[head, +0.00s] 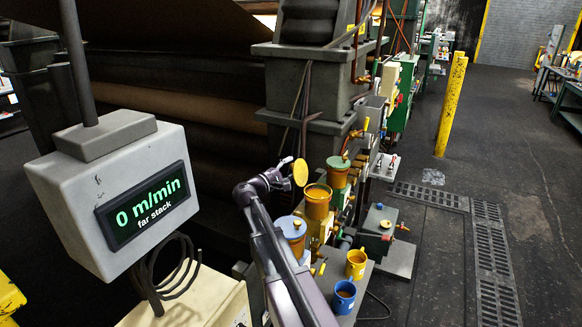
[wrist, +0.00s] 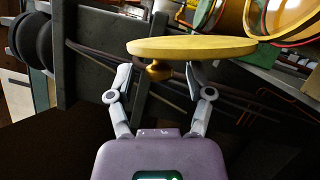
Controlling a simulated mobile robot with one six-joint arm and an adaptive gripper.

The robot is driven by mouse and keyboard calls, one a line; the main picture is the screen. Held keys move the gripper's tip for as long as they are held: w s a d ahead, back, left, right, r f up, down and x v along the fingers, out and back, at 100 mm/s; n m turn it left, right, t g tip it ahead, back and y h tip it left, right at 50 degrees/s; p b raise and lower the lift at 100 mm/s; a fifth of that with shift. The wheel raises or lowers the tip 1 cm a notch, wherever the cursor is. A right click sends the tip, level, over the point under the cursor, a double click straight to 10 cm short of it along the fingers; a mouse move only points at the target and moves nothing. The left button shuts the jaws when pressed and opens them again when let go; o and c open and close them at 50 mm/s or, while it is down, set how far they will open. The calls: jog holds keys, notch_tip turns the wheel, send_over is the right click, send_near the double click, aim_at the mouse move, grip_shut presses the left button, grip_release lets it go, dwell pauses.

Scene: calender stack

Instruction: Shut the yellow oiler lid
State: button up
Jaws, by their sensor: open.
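The yellow oiler lid (head: 300,172) stands raised above the open yellow oiler pot (head: 317,204) in the head view, its round face toward the camera. In the wrist view the lid (wrist: 190,47) shows nearly edge-on, with a brass knob (wrist: 158,70) on its near side. The pot's round yellow rim (wrist: 250,20) is at the upper right there. My gripper (head: 286,168) is just left of the lid, behind it. In the wrist view my gripper (wrist: 160,78) is open, one finger on each side of the knob; I cannot tell whether they touch it.
A blue-lidded oiler (head: 292,227) stands in front of the yellow pot and a green-lidded oiler (head: 338,172) behind it. A yellow mug (head: 356,263) and a blue mug (head: 344,296) stand at the lower right. A grey display box (head: 120,195) is on the left.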

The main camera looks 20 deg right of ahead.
jog(key=shift+w+d, duration=0.15)
jog(key=shift+d, duration=0.25)
